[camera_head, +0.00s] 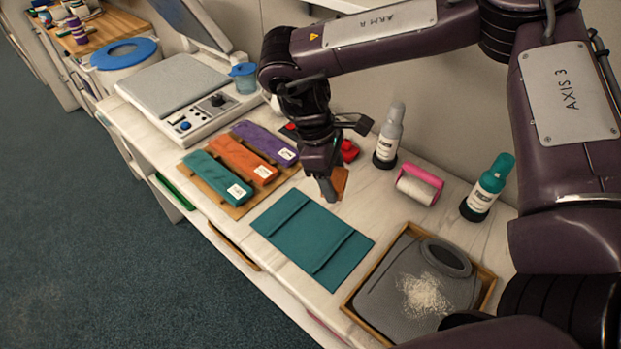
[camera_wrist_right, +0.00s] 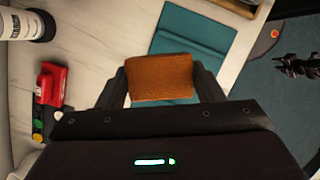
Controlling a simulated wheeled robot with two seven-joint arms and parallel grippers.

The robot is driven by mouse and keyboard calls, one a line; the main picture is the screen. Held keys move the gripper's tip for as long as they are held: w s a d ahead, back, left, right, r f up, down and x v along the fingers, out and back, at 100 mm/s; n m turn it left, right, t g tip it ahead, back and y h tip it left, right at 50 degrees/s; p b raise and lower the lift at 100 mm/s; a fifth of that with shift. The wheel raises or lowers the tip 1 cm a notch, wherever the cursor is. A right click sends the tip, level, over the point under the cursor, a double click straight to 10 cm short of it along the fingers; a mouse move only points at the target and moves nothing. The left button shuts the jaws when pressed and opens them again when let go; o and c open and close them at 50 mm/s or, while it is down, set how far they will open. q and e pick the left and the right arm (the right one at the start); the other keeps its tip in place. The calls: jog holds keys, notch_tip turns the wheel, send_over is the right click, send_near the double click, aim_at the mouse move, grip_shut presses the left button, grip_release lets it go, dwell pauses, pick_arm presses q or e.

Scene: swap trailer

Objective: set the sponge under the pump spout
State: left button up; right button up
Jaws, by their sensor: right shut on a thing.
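The orange-brown sponge (camera_wrist_right: 160,78) is clamped between both fingers of my right gripper (camera_wrist_right: 163,88) in the wrist view. In the head view the sponge (camera_head: 340,181) shows partly behind the right gripper (camera_head: 331,188), over the counter near the teal folded cloth. How high it is held is hard to tell. A teal-topped bottle (camera_head: 488,188) stands farther right. I cannot make out for sure which thing has the pump spout. My left gripper is not in view.
The teal cloth (camera_head: 312,240) lies flat in front of the gripper. A red object (camera_wrist_right: 52,84) is beside the gripper. Three coloured pouches lie left, before a scale-like device (camera_head: 180,88).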

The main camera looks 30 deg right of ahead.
jog(key=w+d+r+n+t+p, duration=0.1)
jog(key=w+d+r+n+t, duration=0.35)
jog(key=d+n, duration=0.65)
jog(key=n+b, duration=0.2)
jog(key=b, duration=0.3)
send_over(354, 189)
jog(key=a, duration=0.1)
jog(key=shift+g+h, duration=0.3)
jog(key=shift+g, duration=0.15)
jog(key=f, duration=1.4)
jog(key=shift+s+f, duration=0.25)
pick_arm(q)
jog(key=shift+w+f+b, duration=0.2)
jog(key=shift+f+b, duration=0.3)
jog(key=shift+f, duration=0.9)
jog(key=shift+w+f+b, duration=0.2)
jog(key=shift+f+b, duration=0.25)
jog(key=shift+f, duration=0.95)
pick_arm(e)
jog(key=shift+f, duration=2.25)
jog(key=shift+f, duration=0.1)
jog(key=o, duration=0.9)
jog(key=shift+o, duration=0.2)
